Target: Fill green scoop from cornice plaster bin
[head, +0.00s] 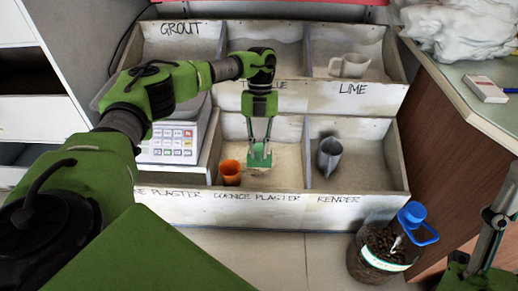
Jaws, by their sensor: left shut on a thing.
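My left gripper (259,138) reaches down into the cornice plaster bin (256,198), in the middle of the lower row. It is shut on the green scoop (260,158), whose lower part is close to the pale plaster (285,175). I cannot tell whether the scoop touches the plaster or holds any. An orange cup-like scoop (230,173) stands in the same bin, left of the green one. Part of my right gripper (496,205) shows at the lower right edge, apart from the bins; its fingers are too cut off to judge.
A grey scoop (329,157) is in the render bin and a white one (349,66) in the lime bin. A scale (172,145) sits left.

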